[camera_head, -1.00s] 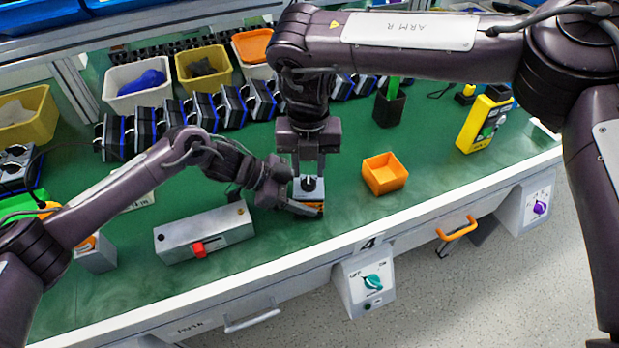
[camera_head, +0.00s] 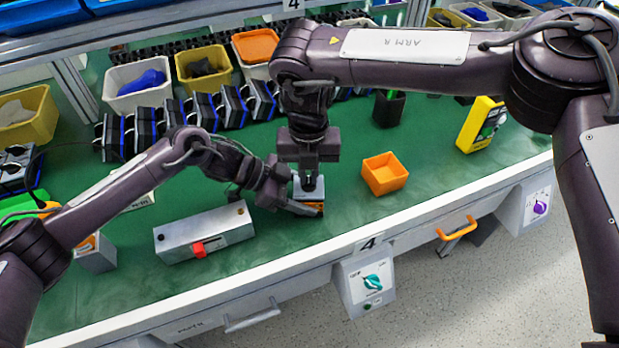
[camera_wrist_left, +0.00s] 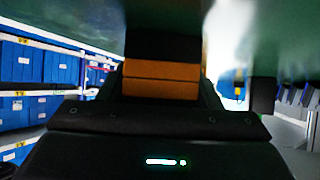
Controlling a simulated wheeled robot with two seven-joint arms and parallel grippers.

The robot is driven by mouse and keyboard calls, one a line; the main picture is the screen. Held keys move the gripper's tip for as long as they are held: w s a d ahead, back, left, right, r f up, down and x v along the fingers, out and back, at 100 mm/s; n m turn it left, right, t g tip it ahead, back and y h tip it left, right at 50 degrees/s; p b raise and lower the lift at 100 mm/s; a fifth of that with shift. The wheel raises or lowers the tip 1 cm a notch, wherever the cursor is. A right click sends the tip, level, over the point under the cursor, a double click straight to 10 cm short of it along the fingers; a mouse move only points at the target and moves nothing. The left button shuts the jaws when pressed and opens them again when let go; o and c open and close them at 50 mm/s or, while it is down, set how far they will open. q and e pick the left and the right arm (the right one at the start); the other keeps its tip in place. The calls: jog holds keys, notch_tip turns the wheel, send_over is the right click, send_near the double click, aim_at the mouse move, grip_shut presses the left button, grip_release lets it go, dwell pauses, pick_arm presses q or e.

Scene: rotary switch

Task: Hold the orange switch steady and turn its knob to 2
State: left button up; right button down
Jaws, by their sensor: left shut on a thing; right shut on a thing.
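The orange switch (camera_head: 311,208) is a small box with a grey top and an orange and black side, near the table's front edge. My left gripper (camera_head: 298,207) comes in low from the left and is shut on the switch's body. In the left wrist view, the orange and black side of the switch (camera_wrist_left: 160,80) fills the space ahead of my gripper. My right gripper (camera_head: 309,184) points down from above, directly over the switch, and is shut on its knob. The knob is mostly hidden by the fingers, and its setting cannot be read.
A grey box with a red switch (camera_head: 203,234) lies left of the switch. An orange bin (camera_head: 384,174) stands to the right, and a yellow tester (camera_head: 481,125) farther right. Several black and blue units line the back. Green table around the orange bin is clear.

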aim_at(308, 179)
jog(key=m, duration=0.4)
jog(key=shift+m, duration=0.3)
jog(key=m, duration=0.3)
jog(key=c, duration=1.9)
grip_release()
jog(key=shift+m, duration=0.7)
jog(key=o, duration=0.4)
jog(key=shift+r, duration=2.5)
